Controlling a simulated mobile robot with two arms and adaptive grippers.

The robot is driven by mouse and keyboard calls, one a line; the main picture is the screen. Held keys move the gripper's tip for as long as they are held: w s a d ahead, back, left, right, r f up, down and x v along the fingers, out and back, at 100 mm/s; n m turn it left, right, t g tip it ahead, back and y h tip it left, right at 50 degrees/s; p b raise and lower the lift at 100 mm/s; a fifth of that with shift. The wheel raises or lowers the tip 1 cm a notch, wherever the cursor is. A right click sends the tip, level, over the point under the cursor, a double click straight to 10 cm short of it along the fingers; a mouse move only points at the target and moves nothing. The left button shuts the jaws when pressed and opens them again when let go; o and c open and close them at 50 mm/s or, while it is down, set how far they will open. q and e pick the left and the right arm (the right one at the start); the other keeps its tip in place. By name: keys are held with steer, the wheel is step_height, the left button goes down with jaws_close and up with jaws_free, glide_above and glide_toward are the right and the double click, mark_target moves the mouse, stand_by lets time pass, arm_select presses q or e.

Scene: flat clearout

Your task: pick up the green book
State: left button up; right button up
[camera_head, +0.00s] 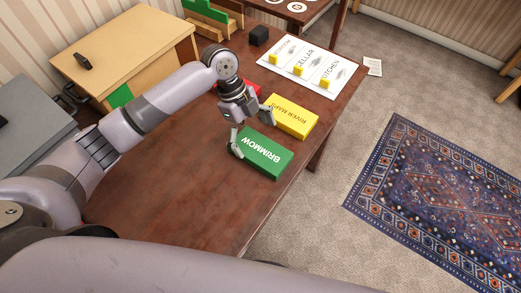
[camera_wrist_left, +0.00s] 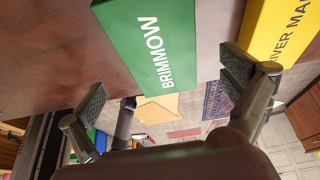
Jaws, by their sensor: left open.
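The green book (camera_head: 262,155), lettered BRIMMOW, lies flat on the brown table (camera_head: 185,205) near its right edge. It also shows in the left wrist view (camera_wrist_left: 152,45), beyond and between my fingertips. My left gripper (camera_head: 252,127) is open and empty, above the book's far side in the head view. One finger shows near the book's left end, the other towards the yellow book. Whether a fingertip touches the green book I cannot tell. My right gripper is not in view.
A yellow book (camera_head: 290,116) lies just beyond the green one, with a red object (camera_head: 250,87) partly hidden behind my gripper. A white labelled sheet (camera_head: 312,68) with yellow blocks and a black cube (camera_head: 259,35) are farther back. The table's near part is clear.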

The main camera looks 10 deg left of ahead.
mark_target(260, 149)
arm_select(q)
steer(key=x, duration=0.4)
steer(key=shift+f, duration=0.1)
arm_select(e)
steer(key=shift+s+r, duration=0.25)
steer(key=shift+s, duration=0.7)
arm_select(q)
steer(key=shift+c, duration=0.4)
steer(key=c, duration=1.3)
steer(key=shift+c, duration=0.6)
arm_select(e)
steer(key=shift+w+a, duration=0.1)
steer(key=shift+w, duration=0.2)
